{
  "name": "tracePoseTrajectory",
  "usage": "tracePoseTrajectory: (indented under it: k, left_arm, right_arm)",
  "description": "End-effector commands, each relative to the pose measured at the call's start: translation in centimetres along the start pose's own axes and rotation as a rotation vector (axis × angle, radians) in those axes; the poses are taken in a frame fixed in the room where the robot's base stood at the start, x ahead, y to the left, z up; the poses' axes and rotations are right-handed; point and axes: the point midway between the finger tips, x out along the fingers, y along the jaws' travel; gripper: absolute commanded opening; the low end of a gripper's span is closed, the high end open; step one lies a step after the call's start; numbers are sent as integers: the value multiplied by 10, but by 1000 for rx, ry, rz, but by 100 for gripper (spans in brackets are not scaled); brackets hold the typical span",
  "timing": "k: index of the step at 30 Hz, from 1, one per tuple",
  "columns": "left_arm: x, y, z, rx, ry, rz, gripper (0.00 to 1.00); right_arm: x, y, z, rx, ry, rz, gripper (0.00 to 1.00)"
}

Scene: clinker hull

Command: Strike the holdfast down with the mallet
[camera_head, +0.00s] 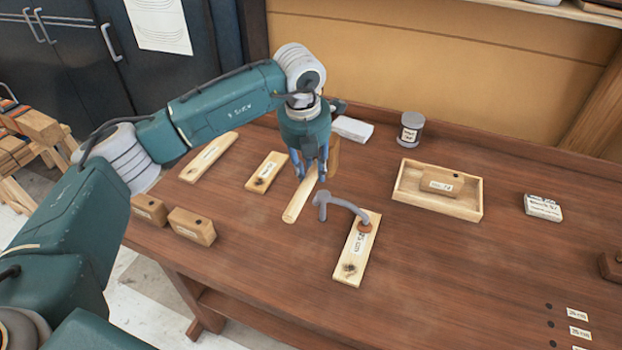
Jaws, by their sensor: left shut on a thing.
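My left gripper (312,172) is shut on a wooden mallet (299,204) over the bench. The mallet's pale handle slants down toward the lower left, and its darker head shows partly behind my fingers. The grey, hook-shaped holdfast (345,203) stands just right of the mallet. My right gripper is not in view.
The brown workbench (450,270) has clear room at the front right. A shallow wooden tray (474,205) holds a labelled block (441,188). A grey tin (411,129) stands at the back. Pale boards (209,157) and blocks (192,226) lie on the left.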

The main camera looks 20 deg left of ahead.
Motion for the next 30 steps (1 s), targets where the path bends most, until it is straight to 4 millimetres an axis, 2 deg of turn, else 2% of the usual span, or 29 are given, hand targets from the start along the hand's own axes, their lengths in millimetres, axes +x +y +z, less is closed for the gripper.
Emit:
tracePoseTrajectory:
  k: [10, 30]
  left_arm:
    - [-4, 0, 4, -1, -11, -4, 0]
    - [-5, -1, 0, -2, -11, -4, 0]
  right_arm:
    - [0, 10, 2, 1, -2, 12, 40]
    - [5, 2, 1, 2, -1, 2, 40]
